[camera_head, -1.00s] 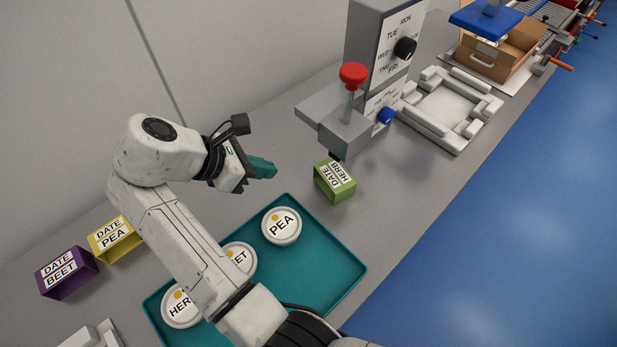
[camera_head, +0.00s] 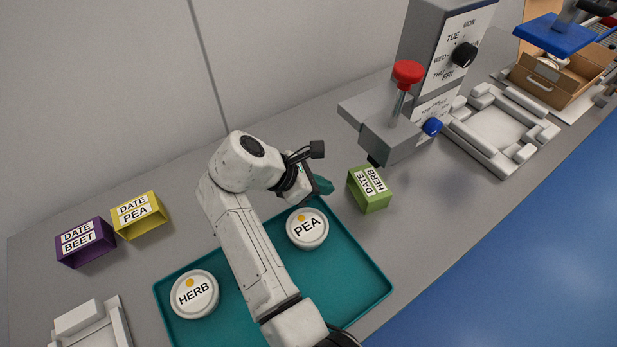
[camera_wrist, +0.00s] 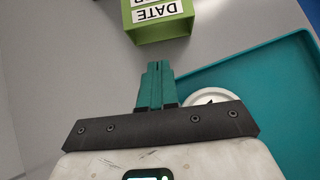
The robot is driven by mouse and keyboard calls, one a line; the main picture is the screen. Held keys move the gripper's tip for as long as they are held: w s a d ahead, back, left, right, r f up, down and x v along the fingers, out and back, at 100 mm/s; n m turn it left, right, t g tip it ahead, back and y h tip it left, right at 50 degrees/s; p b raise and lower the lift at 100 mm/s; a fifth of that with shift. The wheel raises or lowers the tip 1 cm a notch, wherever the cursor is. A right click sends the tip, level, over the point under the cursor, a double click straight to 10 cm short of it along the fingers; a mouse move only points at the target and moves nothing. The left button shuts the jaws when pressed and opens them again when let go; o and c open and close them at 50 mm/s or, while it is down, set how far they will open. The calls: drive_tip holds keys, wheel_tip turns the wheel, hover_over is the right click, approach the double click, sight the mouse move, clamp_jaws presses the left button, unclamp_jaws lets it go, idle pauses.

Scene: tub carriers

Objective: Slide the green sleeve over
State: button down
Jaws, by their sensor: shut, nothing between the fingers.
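The green sleeve (camera_head: 374,197), a short box-like piece labelled "DATE HERB", stands on the grey bench just below the stamping machine's arm. In the wrist view the green sleeve (camera_wrist: 158,27) is at the top, beyond my fingertips. My gripper (camera_head: 325,186) is just left of the sleeve, above the upper edge of the teal tray. Its teal fingers are together and empty, and they also show in the wrist view (camera_wrist: 157,84). A small gap shows between the fingertips and the sleeve.
The teal tray (camera_head: 371,287) holds tubs marked HERB (camera_head: 195,303) and PEA (camera_head: 308,237). Yellow (camera_head: 149,224) and purple (camera_head: 93,253) sleeves stand at left. The stamping machine (camera_head: 395,139) overhangs the bench behind the green sleeve. A white fixture (camera_head: 497,128) is at right.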

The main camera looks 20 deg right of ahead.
sight(368, 188)
drive_tip(key=shift+w+d+f+p, duration=0.1)
drive_tip(key=shift+d+f+p, duration=0.15)
drive_tip(key=shift+d, duration=0.7)
drive_tip(key=shift+w+d+f+p, duration=0.15)
drive_tip(key=shift+d+f, duration=0.2)
drive_tip(key=shift+d, duration=0.65)
drive_tip(key=shift+s+d+f+p, duration=0.1)
drive_tip(key=shift+d+f+p, duration=0.15)
drive_tip(key=shift+d, duration=0.7)
drive_tip(key=shift+w, duration=0.15)
